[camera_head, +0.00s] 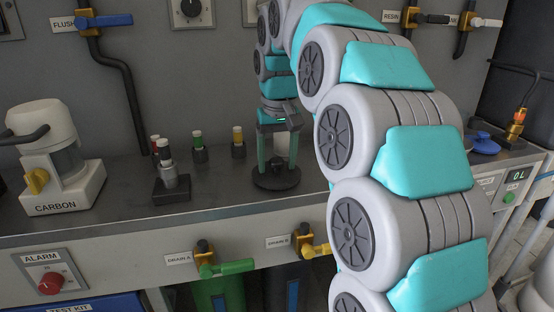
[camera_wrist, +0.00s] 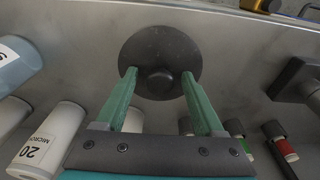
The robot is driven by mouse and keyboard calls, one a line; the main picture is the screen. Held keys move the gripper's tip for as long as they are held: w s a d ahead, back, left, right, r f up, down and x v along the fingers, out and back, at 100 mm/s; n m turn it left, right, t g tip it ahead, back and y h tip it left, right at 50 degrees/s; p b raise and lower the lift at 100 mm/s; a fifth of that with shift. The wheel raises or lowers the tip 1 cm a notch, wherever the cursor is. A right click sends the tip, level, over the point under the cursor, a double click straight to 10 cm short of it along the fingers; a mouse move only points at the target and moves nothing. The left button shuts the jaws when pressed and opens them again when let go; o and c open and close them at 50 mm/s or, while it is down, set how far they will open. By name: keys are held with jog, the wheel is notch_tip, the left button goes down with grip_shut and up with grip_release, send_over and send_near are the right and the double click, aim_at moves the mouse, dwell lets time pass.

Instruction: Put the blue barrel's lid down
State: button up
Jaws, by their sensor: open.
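A dark round lid (camera_head: 277,184) with a centre knob lies flat on the grey bench. In the wrist view the lid (camera_wrist: 160,45) fills the upper middle, with its knob (camera_wrist: 157,84) between my fingers. My gripper (camera_head: 277,166) points down over it; its two green fingers stand apart on either side of the knob, and the wrist view shows the open gripper (camera_wrist: 159,74) too. I cannot tell whether the fingertips touch the lid. No blue barrel is plain to see; below the bench a dark container has a blue stripe (camera_head: 293,292).
A CARBON unit (camera_head: 50,160) and several small capped vials (camera_head: 199,148) stand left of the lid. A blue round piece (camera_head: 484,143) sits at the bench's right. Drain valves (camera_head: 205,258) stick out along the front edge. White cylinders (camera_wrist: 48,145) show in the wrist view.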

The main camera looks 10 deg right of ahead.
aim_at(278, 163)
jog(key=shift+r, duration=1.15)
jog(key=r, duration=0.2)
jog(key=r+p, duration=0.1)
jog(key=s+r, duration=0.1)
jog(key=r, duration=0.1)
jog(key=shift+r, duration=0.3)
jog(key=shift+f, duration=0.1)
jog(key=s+f+g, duration=0.1)
jog(key=s+f, duration=1.1)
jog(key=s, duration=0.5)
jog(key=s+f+g, duration=0.2)
jog(key=s+f, duration=1.1)
jog(key=s, duration=0.4)
